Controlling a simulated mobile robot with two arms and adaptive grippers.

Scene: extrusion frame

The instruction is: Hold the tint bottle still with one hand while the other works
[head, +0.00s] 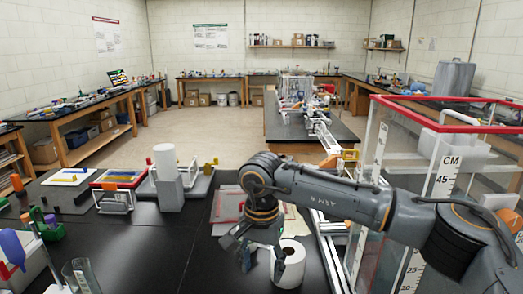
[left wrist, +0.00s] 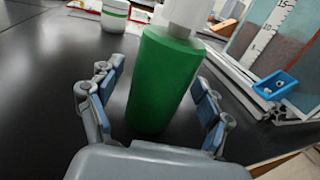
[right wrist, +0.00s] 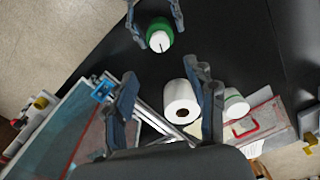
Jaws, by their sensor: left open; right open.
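The tint bottle, taken to be the green bottle (left wrist: 163,80) with a white cap, stands between the spread fingers of my left gripper (left wrist: 152,110) in the left wrist view. From above in the right wrist view, the bottle (right wrist: 152,40) shows at the top with my left fingers on both sides. My right gripper (head: 258,256) is open and points down by a white roll (head: 291,262). In the right wrist view the roll (right wrist: 182,100) lies between the fingers, farther below. The bottle is not visible in the head view.
A white jar with a green band (right wrist: 236,104) stands beside the roll, near a red-edged tray (right wrist: 262,122). A tall clear tank with a red rim (head: 440,104) stands at the right. The black bench is clear left of my right gripper (head: 170,245). A glass beaker (head: 80,275) stands at lower left.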

